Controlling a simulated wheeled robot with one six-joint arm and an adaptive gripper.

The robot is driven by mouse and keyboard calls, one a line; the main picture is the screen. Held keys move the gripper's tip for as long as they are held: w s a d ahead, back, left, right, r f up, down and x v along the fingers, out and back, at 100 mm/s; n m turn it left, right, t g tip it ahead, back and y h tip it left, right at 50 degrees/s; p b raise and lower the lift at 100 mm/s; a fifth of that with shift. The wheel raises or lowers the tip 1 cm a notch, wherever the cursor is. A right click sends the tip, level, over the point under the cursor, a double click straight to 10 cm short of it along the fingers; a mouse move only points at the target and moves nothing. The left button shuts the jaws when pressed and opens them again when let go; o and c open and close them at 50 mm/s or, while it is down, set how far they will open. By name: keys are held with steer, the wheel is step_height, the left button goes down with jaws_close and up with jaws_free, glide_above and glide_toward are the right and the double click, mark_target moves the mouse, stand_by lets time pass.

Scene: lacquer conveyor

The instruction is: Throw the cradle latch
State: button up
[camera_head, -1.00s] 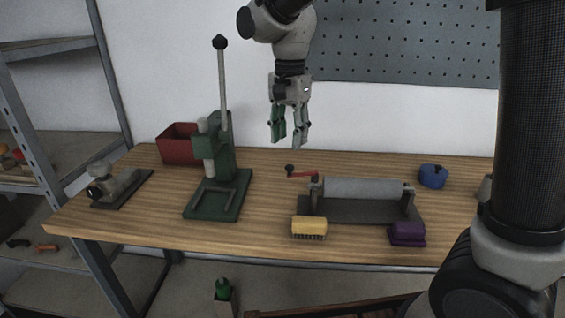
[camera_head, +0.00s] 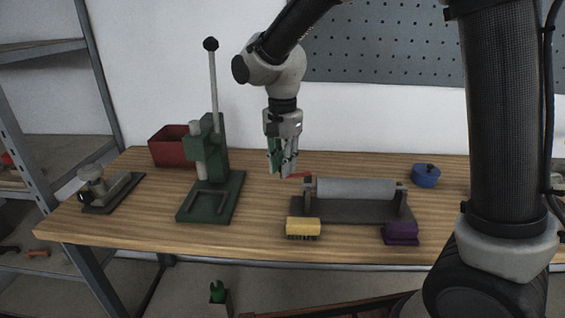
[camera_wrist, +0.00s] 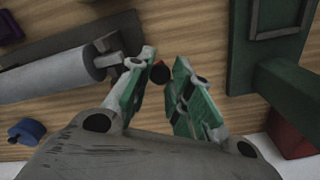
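A grey roller (camera_head: 355,188) lies in a dark cradle (camera_head: 350,213) on the bench. A red lever (camera_head: 299,176) sticks out at the cradle's left end. My gripper (camera_head: 282,175) points down just above the lever, its fingers partly covering it, and no part is marked as the latch. In the wrist view my gripper (camera_wrist: 161,64) is open, with the lever's dark knob (camera_wrist: 159,73) between or just below the fingertips. The roller (camera_wrist: 45,76) is to its left there. I cannot tell whether the fingers touch the knob.
A green lever press (camera_head: 210,185) stands left of the gripper, its tall handle upright. A red bin (camera_head: 170,150) is behind it. A yellow brush (camera_head: 303,227) and a purple block (camera_head: 400,233) lie before the cradle. A blue pot (camera_head: 426,176) is at the right.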

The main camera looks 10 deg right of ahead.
jaws_close()
steer(key=shift+s, duration=0.15)
steer(key=s+d+n, duration=0.5)
steer(key=n, duration=1)
steer(key=shift+s+d, duration=0.25)
steer(key=shift+s, duration=0.15)
steer(key=shift+r, duration=0.1)
steer(key=o, duration=0.7)
jaws_free()
